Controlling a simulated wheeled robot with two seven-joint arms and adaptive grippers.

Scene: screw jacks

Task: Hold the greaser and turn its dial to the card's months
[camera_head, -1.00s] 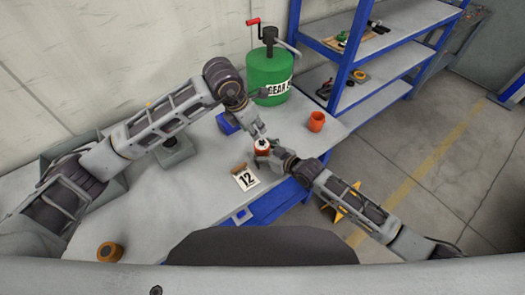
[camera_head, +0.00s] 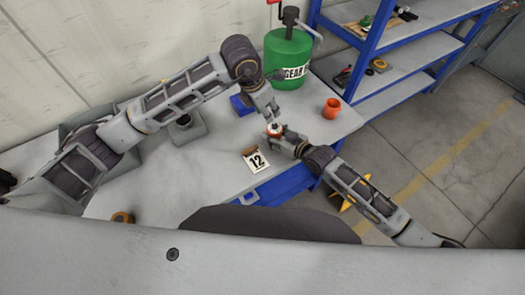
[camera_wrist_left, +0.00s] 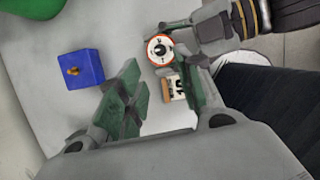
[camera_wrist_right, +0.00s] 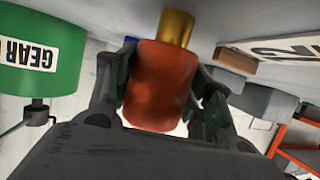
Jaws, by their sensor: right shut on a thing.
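The greaser (camera_head: 274,130) is a red cylinder with a white, red-rimmed dial face, which shows in the left wrist view (camera_wrist_left: 159,48). In the right wrist view its red body (camera_wrist_right: 155,85) has a brass end (camera_wrist_right: 177,27). My right gripper (camera_head: 283,135) is shut around the red body and holds it over the table. My left gripper (camera_head: 269,112) is open just beside the dial end; in the left wrist view its green-padded fingers (camera_wrist_left: 152,68) are apart, the dial near the right fingertip. The card (camera_head: 256,160) reads 12. The dial's setting is too small to read.
A green gear-oil drum (camera_head: 288,58) stands at the table's back. An orange cup (camera_head: 331,108) is at the right edge. Blue shelving (camera_head: 400,55) stands at right.

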